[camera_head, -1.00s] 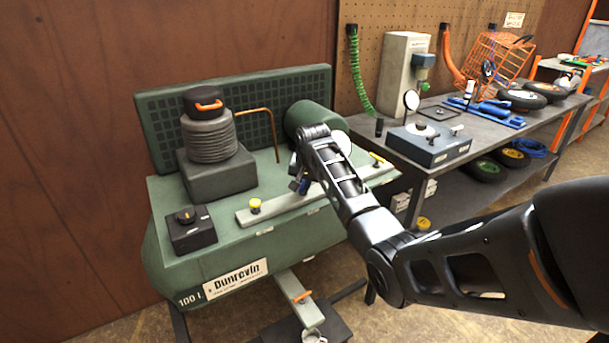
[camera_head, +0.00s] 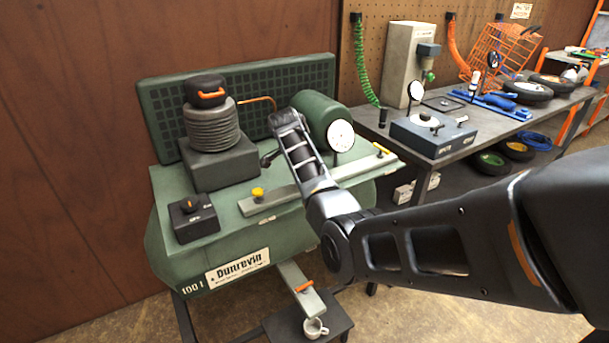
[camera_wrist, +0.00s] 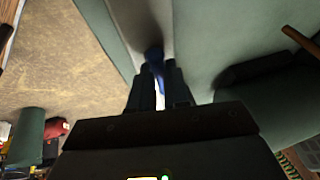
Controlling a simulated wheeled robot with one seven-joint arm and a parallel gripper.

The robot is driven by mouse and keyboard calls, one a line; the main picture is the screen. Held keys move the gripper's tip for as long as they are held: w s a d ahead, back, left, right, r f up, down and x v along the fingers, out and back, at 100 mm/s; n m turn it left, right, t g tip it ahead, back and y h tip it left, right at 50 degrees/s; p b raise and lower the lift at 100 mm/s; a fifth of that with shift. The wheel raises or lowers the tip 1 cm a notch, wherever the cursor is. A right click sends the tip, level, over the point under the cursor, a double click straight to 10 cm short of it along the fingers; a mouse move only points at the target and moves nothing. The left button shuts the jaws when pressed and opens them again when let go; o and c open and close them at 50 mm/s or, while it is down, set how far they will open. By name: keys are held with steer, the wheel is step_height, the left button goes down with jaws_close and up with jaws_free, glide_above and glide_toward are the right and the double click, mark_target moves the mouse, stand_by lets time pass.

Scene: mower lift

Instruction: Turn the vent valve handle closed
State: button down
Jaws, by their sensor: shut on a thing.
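An orange handle (camera_head: 304,286) sits on a bracket below the tank. Which handle is the vent valve's cannot be read from labels.
A ribbed pump (camera_head: 212,125) and a black switch box (camera_head: 194,218) stand on the tank left of my arm. A round white gauge (camera_head: 341,136) stands close to my arm's right. A workbench (camera_head: 470,142) with tools is at the right. A cup (camera_head: 315,327) is below the orange handle.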

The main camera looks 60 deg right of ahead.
steer(key=shift+r+m, duration=0.1)
steer(key=shift+m, duration=0.3)
steer(key=c, duration=1.1)
jaws_free()
steer(key=shift+b+v, duration=0.55)
steer(key=shift+v, duration=3.25)
steer(key=shift+w, duration=0.2)
